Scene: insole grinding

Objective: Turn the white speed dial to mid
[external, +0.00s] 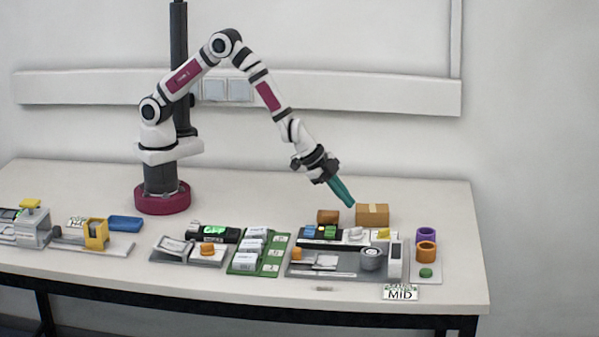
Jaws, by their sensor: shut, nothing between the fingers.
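My gripper (349,202) has teal fingers that are shut and empty. It points down and to the right, above the back of the table near the cardboard boxes, and appears clear of the grinding station. The station is a dark grey base plate (340,273) with a grey round drum (372,257) and an upright white block (395,259) at its right end. The white speed dial is too small to tell apart for sure, and its setting cannot be read. A card (401,292) reading "MID" lies at the front edge of the table.
Cardboard boxes (372,214) stand behind the station. Purple (426,235) and orange (426,252) rings and a green button (426,272) are at its right. A green tray (259,255) holds white pieces at its left. The table's back middle is clear.

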